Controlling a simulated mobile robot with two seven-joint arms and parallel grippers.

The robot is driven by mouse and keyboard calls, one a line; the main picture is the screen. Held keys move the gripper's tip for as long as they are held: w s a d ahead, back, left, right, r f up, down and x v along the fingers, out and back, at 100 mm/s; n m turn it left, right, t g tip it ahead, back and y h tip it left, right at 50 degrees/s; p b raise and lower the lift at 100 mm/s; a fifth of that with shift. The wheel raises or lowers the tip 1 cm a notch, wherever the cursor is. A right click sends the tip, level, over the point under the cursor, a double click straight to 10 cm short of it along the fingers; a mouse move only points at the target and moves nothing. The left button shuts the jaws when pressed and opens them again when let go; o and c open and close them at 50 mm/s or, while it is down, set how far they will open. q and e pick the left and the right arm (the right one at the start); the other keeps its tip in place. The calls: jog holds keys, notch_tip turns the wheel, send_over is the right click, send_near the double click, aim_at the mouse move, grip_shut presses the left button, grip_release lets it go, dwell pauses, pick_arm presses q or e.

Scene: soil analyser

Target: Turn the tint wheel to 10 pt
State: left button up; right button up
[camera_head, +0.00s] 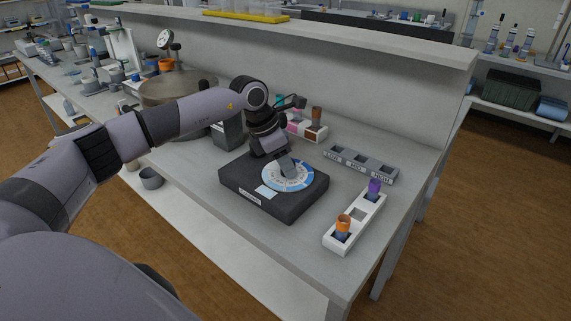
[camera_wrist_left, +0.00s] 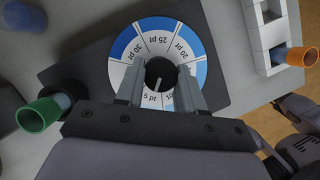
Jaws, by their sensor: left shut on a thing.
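The tint wheel (camera_head: 304,176) is a white and blue dial on a black box (camera_head: 247,194). In the left wrist view the dial (camera_wrist_left: 127,46) carries pt labels, with 30, 25 and 20 pt at the top and 5 pt at the bottom. Its black knob (camera_wrist_left: 160,69) has a white line pointing down, slightly left, toward the 5 pt label. My left gripper (camera_wrist_left: 160,88) is shut on the knob, one finger on each side. In the head view my left gripper (camera_head: 286,165) comes down over the dial. The 10 pt label is partly hidden by a finger.
A white rack (camera_head: 345,229) with an orange-topped vial (camera_head: 343,223) and a purple-topped vial (camera_head: 375,187) stands right of the box. A grey labelled block (camera_head: 360,163) lies behind it. A green-rimmed vial (camera_wrist_left: 40,113) is beside my left gripper.

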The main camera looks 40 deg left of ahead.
aim_at(274, 175)
pick_arm(q)
jog(key=shift+w+m, duration=0.1)
jog(key=shift+m, duration=0.4)
jog(key=o, duration=1)
jog(key=shift+o, duration=0.2)
jog(key=v, duration=0.7)
jog(key=shift+a+b, duration=0.2)
jog(key=shift+b, duration=0.2)
jog(key=shift+r, duration=0.1)
jog(key=shift+h, duration=0.3)
